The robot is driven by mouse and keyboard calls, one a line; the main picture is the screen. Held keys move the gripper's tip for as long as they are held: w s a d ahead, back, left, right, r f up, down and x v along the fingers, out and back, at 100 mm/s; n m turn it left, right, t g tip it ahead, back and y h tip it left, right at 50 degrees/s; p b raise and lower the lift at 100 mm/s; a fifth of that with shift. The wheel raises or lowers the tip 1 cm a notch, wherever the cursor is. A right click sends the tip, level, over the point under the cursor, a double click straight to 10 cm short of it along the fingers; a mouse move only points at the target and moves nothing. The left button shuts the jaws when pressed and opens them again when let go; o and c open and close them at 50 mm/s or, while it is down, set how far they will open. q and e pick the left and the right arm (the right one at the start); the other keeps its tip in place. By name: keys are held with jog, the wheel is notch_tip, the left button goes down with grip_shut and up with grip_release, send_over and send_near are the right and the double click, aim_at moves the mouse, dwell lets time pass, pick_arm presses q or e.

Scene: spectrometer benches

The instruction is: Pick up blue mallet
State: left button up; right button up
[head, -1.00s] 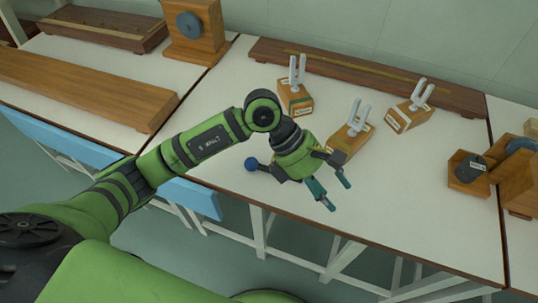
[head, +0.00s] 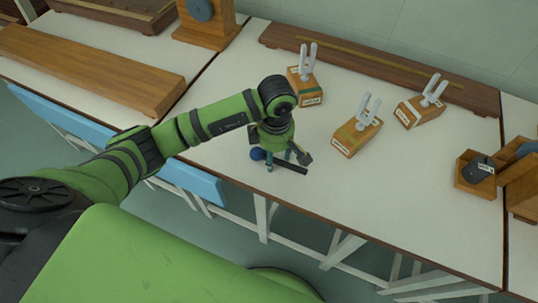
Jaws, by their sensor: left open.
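The blue mallet lies near the front edge of the white bench. My right gripper is not in view.
Several tuning forks on wooden boxes stand behind, including a near one (head: 357,134) and one at the back (head: 306,85). A long dark wooden rail (head: 380,69) lies along the wall. A wooden holder (head: 475,180) sits at the right. The front middle of the bench (head: 400,190) is clear.

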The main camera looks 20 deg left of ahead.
pick_arm(q)
grip_shut()
dwell(0.3)
